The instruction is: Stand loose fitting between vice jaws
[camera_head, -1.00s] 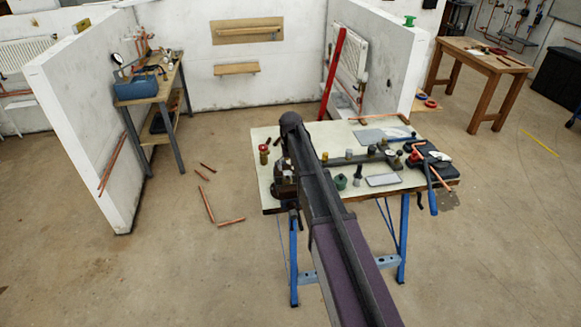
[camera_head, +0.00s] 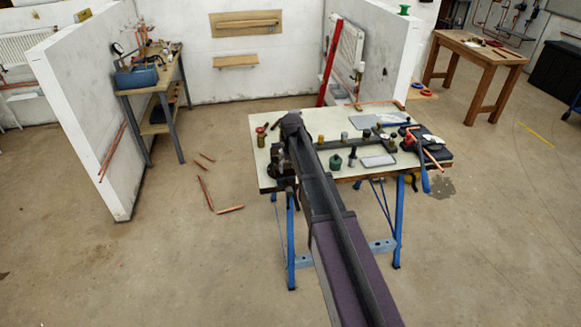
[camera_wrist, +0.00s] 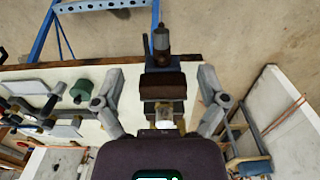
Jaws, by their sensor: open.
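The vice (camera_head: 283,166) stands at the left front of the bench, partly hidden by my arm in the head view. In the wrist view the vice (camera_wrist: 162,88) lies between the two spread fingers of my gripper (camera_wrist: 162,76). The gripper is open, with nothing visibly held. A small brassy piece (camera_wrist: 165,117), possibly the loose fitting, shows beside the vice's pale jaw area, close to my gripper's body. I cannot tell whether it stands between the jaws. My gripper's fingertips are hidden in the head view.
Copper pipes (camera_head: 205,190) lie on the floor at left. White partition walls (camera_head: 85,110) stand behind; the floor in front is clear.

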